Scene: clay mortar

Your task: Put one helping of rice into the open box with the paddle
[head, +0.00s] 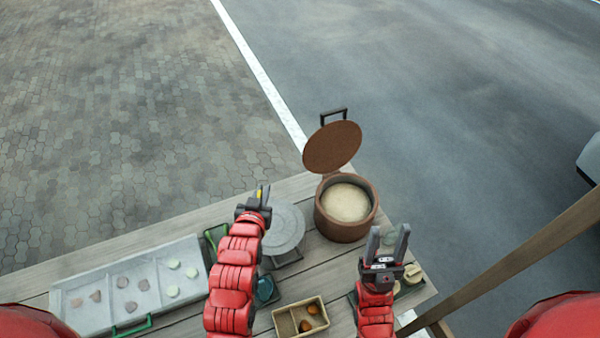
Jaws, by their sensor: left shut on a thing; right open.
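The rice (347,203) lies in a round brown tub (343,229) at the table's back right. Its lid (332,147) stands raised and tilted behind it. The open box (287,322) is at the front middle, with two compartments and orange-brown pieces in the right one. My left gripper (258,197) is shut on a thin thing with a yellow part, left of the tub. I cannot tell if this is the paddle; most of it is hidden. My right gripper (388,242) is open and empty, in front and right of the tub.
A grey round slab (287,222) stands between my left arm and the tub. A pale tray (98,277) with several pale and brown pieces fills the left.

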